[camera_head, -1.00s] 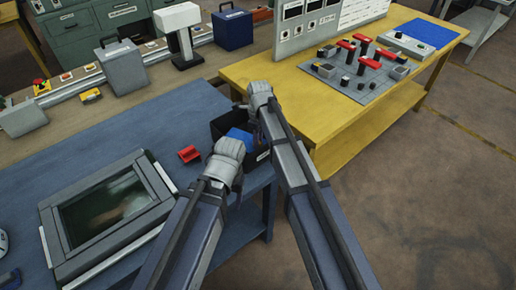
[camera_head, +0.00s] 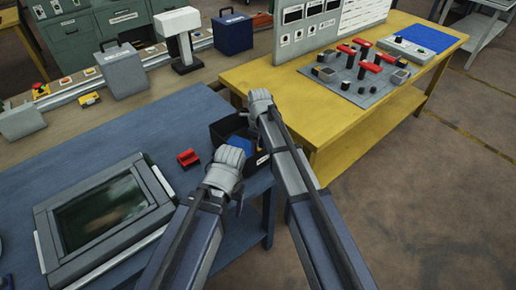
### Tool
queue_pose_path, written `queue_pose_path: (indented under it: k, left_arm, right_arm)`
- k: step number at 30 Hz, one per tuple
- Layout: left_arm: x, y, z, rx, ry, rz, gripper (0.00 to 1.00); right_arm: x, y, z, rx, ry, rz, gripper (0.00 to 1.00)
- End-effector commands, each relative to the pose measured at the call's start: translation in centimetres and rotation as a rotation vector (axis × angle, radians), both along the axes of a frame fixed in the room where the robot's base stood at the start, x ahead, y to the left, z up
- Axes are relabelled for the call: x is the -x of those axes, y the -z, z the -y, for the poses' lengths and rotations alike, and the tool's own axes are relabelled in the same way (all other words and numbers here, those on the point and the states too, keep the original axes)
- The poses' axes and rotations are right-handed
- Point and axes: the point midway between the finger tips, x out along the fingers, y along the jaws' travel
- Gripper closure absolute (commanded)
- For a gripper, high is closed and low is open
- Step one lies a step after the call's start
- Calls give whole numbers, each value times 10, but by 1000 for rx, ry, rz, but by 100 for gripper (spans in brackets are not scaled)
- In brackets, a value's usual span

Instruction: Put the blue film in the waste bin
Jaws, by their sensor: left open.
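A blue piece (camera_head: 240,145), which looks like the film, lies inside a dark open box (camera_head: 222,128) at the right end of the blue table. This box looks like the waste bin, and its front is partly hidden by my arms. My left gripper (camera_head: 225,168) is just in front of the box, open, with its fingertips mostly hidden and nothing seen between them. My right gripper (camera_head: 260,101) is over the right side of the box, and its jaws are hidden. A flat blue sheet (camera_head: 430,38) also lies on the far yellow table.
A grey frame with a dark glass pane (camera_head: 100,213) lies on the blue table (camera_head: 110,155) at left. A small red clamp-like part (camera_head: 188,158) sits left of the box. The yellow table (camera_head: 350,130) holds a panel and a grey board with red knobs (camera_head: 365,72). Open floor lies to the right.

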Motion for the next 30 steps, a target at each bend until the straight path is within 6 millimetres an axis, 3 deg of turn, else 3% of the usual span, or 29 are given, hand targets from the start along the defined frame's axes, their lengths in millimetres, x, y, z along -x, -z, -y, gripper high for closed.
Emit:
queue_pose_path:
  k: [11,30]
  left_arm:
    - [0,-14,0,0,0,0,34]
    - [0,-105,0,0,1,0,34]
  right_arm:
    - [0,-14,0,0,0,0,49]
    - [1,-104,1,0,0,0,49]
